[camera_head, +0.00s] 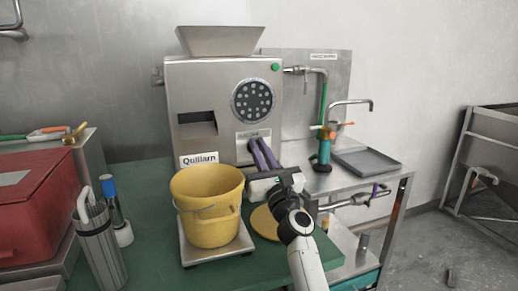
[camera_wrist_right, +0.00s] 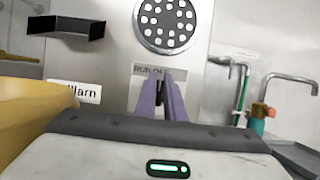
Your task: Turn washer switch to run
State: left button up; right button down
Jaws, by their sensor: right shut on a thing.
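The grey metal machine (camera_head: 215,75) stands at the back of the green table, with a round perforated disc and a "Quillarn" label on its front. A small light switch plate (camera_head: 247,136) sits below the disc; in the right wrist view the plate (camera_wrist_right: 147,72) reads "RUN OFF". My right gripper (camera_head: 256,147) reaches up to this plate with its purple fingers. In the right wrist view the fingers (camera_wrist_right: 163,88) are shut on the small black switch (camera_wrist_right: 158,90), mostly hidden between them. Which way the switch points cannot be told. My left gripper is not in view.
A yellow bucket (camera_head: 207,218) stands on a scale (camera_head: 192,257) left of my right gripper. A yellow disc (camera_head: 262,222) lies beside it. Taps (camera_head: 325,135) and a grey tray (camera_head: 366,162) are at the right. A red box (camera_head: 35,205) and a utensil holder (camera_head: 100,255) are at the left.

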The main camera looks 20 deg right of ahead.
jog(key=shift+n, duration=0.5)
jog(key=n+y, duration=0.1)
jog(key=n, duration=0.2)
jog(key=n+g+y, duration=0.1)
jog(key=n+y, duration=0.1)
jog(key=n, duration=0.1)
jog(key=n+y, duration=0.2)
jog(key=n, duration=0.2)
jog(key=shift+a+g+p, duration=0.25)
jog(key=shift+g+p, duration=0.05)
jog(key=shift+p, duration=0.05)
jog(key=shift+a+f+n+g+y, duration=0.15)
jog(key=shift+n+g+y, duration=0.35)
jog(key=shift+n, duration=0.9)
jog(key=shift+p, duration=0.3)
jog(key=c, duration=1.8)
grip_release()
jog(key=shift+c, duration=0.2)
